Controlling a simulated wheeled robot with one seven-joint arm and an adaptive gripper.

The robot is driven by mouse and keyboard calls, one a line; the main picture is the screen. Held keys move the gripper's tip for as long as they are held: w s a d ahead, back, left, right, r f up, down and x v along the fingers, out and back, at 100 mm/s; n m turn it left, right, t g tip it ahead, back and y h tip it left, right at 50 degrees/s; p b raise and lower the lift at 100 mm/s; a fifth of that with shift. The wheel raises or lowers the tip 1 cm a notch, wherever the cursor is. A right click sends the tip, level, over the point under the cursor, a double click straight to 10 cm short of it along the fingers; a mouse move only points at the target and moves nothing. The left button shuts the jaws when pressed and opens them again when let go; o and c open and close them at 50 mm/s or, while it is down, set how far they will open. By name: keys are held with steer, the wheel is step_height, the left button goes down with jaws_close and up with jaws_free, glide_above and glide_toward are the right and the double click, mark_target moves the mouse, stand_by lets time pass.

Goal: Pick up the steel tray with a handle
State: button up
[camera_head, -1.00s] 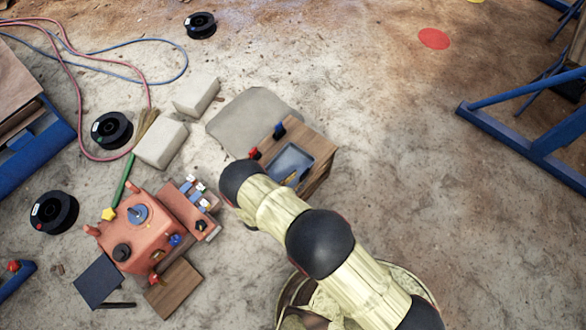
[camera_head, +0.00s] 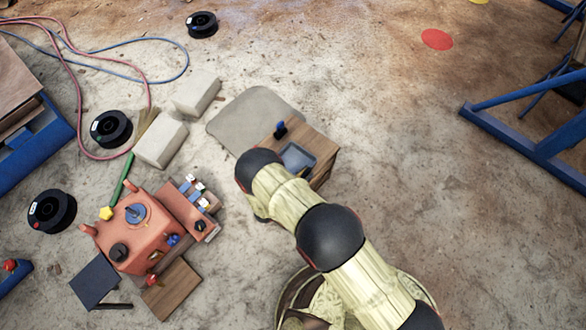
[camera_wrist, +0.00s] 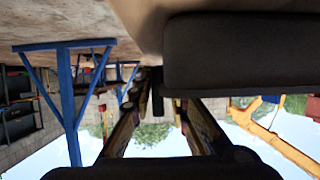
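The steel tray (camera_head: 297,157) is a blue-grey, shallow rectangle on top of a small wooden stand (camera_head: 318,148) in the head view. My arm covers its near left part, and I cannot make out its handle. My gripper is hidden behind my arm in the head view. In the wrist view my gripper (camera_wrist: 158,92) shows two long fingers with a gap between them. The tray cannot be made out in the wrist view.
An orange crusher machine (camera_head: 140,230) is at left, near pale blocks (camera_head: 160,142). A blue frame (camera_head: 530,145) is at right. The floor at right centre is clear.

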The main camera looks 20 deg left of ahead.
jaws_close()
steer(key=shift+r, duration=0.1)
stand_by(0.5)
